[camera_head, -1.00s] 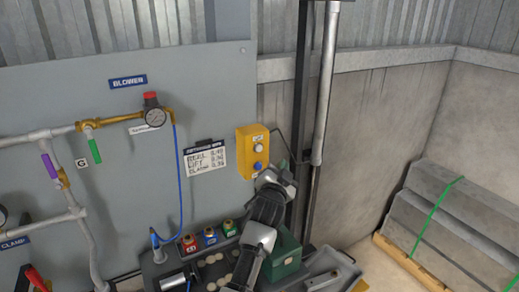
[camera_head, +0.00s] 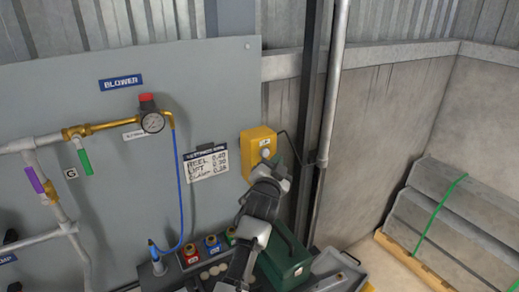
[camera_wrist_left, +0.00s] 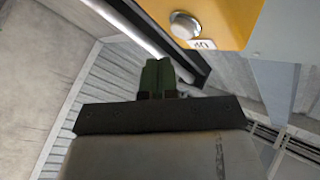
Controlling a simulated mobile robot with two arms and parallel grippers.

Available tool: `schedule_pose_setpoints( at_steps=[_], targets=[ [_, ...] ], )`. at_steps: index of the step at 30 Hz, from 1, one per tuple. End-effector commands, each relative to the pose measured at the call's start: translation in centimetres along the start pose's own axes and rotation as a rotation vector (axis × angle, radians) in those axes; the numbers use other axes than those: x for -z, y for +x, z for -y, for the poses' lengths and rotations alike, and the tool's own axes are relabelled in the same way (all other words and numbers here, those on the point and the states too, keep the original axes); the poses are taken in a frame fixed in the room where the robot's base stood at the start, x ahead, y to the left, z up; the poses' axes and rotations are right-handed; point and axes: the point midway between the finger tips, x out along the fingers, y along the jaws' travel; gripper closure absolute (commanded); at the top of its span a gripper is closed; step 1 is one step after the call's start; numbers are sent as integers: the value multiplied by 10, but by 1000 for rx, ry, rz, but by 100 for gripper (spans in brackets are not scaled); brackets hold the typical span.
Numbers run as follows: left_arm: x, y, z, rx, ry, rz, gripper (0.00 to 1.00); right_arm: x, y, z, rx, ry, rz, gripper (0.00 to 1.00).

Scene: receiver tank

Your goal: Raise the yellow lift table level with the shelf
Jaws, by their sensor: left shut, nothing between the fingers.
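A yellow control box (camera_head: 256,142) is fixed at the right edge of the grey panel. A pale round button (camera_head: 265,153) shows on its face. My left gripper (camera_head: 279,161) is shut and empty, just in front of the box's lower right part. In the left wrist view, the green fingertips (camera_wrist_left: 157,74) are together, below the yellow box (camera_wrist_left: 222,14). A silver button (camera_wrist_left: 184,25) with a small label shows there. I cannot tell whether the fingers touch the box. The yellow lift table and the shelf are not identifiable here. My right gripper is not in view.
A settings sign (camera_head: 206,162) hangs left of the box. A dark post and grey pipe (camera_head: 331,110) stand close right. Below are a green box (camera_head: 287,262) and small coloured containers (camera_head: 212,244). Strapped grey blocks (camera_head: 440,220) lie at right.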

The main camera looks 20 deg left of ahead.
Motion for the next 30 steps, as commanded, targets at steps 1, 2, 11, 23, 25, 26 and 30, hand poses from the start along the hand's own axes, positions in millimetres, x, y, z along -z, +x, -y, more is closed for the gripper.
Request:
schedule_pose_setpoints(
  at_steps=[1, 2, 11, 23, 25, 26, 30],
  targets=[
    [-1, 2, 2, 0, 1, 0, 100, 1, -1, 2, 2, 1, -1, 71],
    [-2, 2, 2, -1, 0, 0, 100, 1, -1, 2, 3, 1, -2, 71],
    [-4, 4, 4, -1, -1, 0, 100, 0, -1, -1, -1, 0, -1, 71],
    [-4, 4, 4, 0, -1, 0, 100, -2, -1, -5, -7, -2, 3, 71],
    [-4, 4, 4, 0, -1, 0, 100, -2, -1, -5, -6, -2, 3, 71],
    [-4, 4, 4, 0, 0, 0, 100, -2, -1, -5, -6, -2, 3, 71],
    [-4, 4, 4, 0, -1, 0, 100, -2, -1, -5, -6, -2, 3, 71]
  ],
)
